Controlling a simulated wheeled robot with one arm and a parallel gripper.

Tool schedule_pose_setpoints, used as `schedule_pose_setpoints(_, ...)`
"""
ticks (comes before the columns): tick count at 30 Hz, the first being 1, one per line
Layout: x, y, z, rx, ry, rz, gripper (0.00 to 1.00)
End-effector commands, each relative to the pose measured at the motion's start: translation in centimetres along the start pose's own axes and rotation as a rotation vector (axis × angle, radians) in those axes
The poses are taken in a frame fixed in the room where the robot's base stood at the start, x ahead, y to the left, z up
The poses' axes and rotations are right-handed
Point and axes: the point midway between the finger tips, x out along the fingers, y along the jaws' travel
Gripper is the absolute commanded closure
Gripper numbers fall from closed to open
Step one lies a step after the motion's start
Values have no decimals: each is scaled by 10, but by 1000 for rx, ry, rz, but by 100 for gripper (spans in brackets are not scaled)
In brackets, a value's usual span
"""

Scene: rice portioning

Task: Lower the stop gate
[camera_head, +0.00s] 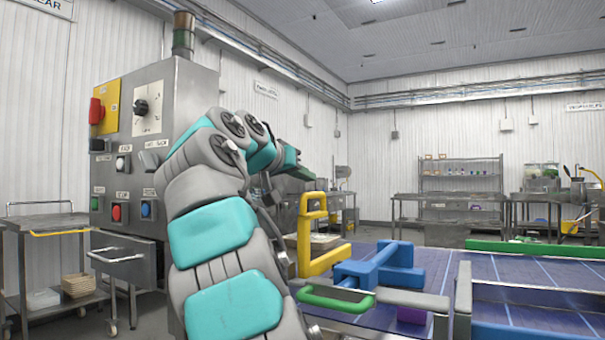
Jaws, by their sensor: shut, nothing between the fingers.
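A conveyor with a dark blue belt (510,272) runs across the lower right. At its near left stand a yellow upright handle (313,232), a blue bar assembly (375,268) and a green loop handle (337,298) on a grey bar. I cannot tell for sure which of these is the stop gate. My arm rises from the bottom and bends right. My gripper (303,172) is small and partly hidden by the arm; it is shut and empty, in the air above the yellow handle and apart from it in the picture.
A grey control cabinet (175,90) with buttons and a red switch stands close at left of my arm. A cart (45,222) is at far left. Steel tables and a shelf (460,180) stand at the back. A green rail (530,248) edges the belt's far side.

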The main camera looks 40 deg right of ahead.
Motion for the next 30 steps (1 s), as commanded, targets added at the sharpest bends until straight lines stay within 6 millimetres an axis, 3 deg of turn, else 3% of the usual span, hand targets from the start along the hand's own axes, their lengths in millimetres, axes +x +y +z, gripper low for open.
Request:
schedule_pose_setpoints(12, 4, 0, 16, 1, -2, 1, 100)
schedule_pose_setpoints(26, 5, 0, 19, 1, -2, 0, 100)
schedule_pose_setpoints(30, 8, -3, 31, 0, -3, 0, 100)
